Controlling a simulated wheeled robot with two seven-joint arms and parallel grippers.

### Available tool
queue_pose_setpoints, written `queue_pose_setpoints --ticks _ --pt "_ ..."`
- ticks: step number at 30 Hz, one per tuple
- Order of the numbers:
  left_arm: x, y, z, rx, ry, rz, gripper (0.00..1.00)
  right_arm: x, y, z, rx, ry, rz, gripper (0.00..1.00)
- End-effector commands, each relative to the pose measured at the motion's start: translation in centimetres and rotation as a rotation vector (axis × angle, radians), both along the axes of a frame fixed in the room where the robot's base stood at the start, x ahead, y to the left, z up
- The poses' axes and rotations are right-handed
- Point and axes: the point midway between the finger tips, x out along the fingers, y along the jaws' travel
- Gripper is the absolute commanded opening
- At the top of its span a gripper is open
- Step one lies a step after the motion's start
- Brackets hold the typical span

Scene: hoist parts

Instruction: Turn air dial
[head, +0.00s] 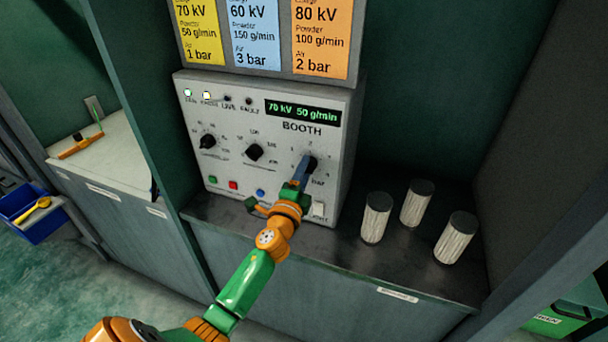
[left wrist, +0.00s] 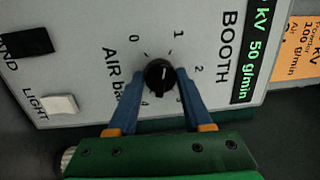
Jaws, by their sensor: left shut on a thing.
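The air dial (left wrist: 160,75) is a round black knob on the light grey booth panel (left wrist: 75,65). In the left wrist view, numbers 0, 1, 2 and 4 show around it, with "AIR bar" lettering beside it. The knob's exact setting is hard to read. My left gripper (left wrist: 160,85) has its two blue fingers on either side of the knob, shut on it. In the head view, the gripper (head: 305,172) reaches the dial (head: 312,163) at the panel's right and partly covers it. My right gripper is not in view.
The display (head: 302,112) reads 70 kV 50 g/min. A yellow card (head: 196,30) above lists 70 kV, 50 g/min, 1 bar; blue and orange cards sit beside it. Two more black knobs (head: 208,142) (head: 254,152) are left of the dial. Three pale cylinders (head: 376,220) stand right on the shelf.

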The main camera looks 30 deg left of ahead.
Motion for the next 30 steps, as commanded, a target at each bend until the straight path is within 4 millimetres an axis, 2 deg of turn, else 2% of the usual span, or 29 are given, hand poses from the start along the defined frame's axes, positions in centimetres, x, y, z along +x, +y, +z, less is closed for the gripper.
queue_pose_setpoints --ticks 12,30 --pt "0.01 0.02 0.10 0.216 0.049 -0.001 0.00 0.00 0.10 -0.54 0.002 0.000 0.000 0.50" --pt "0.01 0.02 0.10 0.262 0.060 -0.001 0.00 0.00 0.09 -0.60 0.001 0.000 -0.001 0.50"
